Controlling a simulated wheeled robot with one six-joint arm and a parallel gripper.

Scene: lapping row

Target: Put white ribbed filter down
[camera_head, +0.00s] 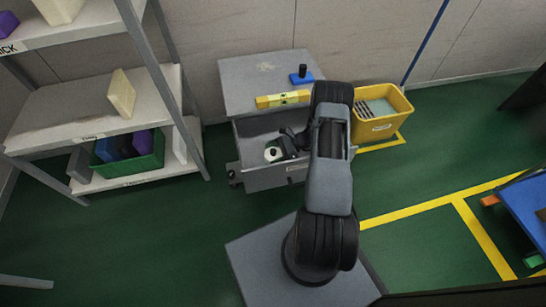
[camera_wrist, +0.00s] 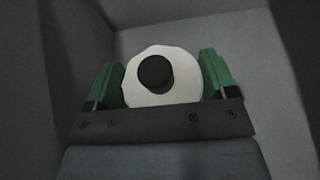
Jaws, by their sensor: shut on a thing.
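The white ribbed filter (camera_wrist: 138,88) is a round white piece with a black knob or hole at its centre. In the wrist view it sits between the two green fingertips of my gripper (camera_wrist: 163,82), which is shut on it. In the head view the filter (camera_head: 271,155) shows at the end of my gripper (camera_head: 280,150), inside the open drawer (camera_head: 252,128) of a grey cabinet. Grey drawer walls surround it in the wrist view. I cannot tell whether the filter touches the drawer floor. My arm hides the drawer's right part.
On the cabinet top (camera_head: 245,80) lie a yellow level-like bar (camera_head: 283,99) and a blue block with a black knob (camera_head: 301,76). A yellow bin (camera_head: 383,128) stands to the right. A shelf rack (camera_head: 95,105) with a green crate (camera_head: 128,168) stands left. Green floor is free in front.

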